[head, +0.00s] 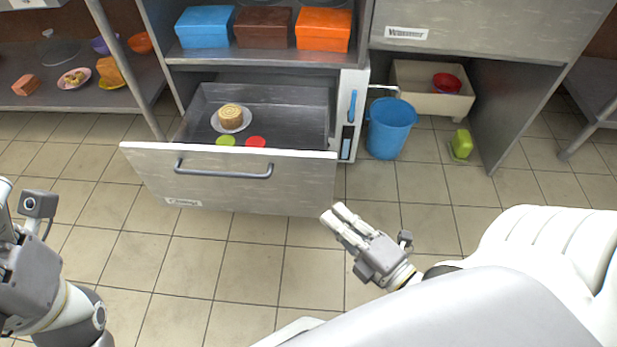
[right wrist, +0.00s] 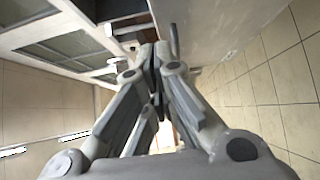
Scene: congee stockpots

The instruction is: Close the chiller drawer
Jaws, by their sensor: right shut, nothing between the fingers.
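The chiller drawer (head: 226,178) is pulled well out below the counter in the head view, with a grey bar handle (head: 223,169) across its front. Inside it are a plate with a pale round roll or cake (head: 230,117), a green disc (head: 225,141) and a red disc (head: 256,142). My right gripper (head: 333,213) is shut and empty in front of the drawer's lower right corner; contact cannot be told. Its fingers also show close together in the right wrist view (right wrist: 157,65). My left gripper (head: 8,200) is at the left edge, its fingers mostly cut off.
Blue (head: 205,27), brown (head: 263,28) and orange boxes (head: 323,29) sit on the shelf above. A blue bucket (head: 388,132), a cream basin (head: 420,102) and a green item (head: 461,144) stand to the right. A shelf post (head: 128,70) stands left. The tiled floor in front is clear.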

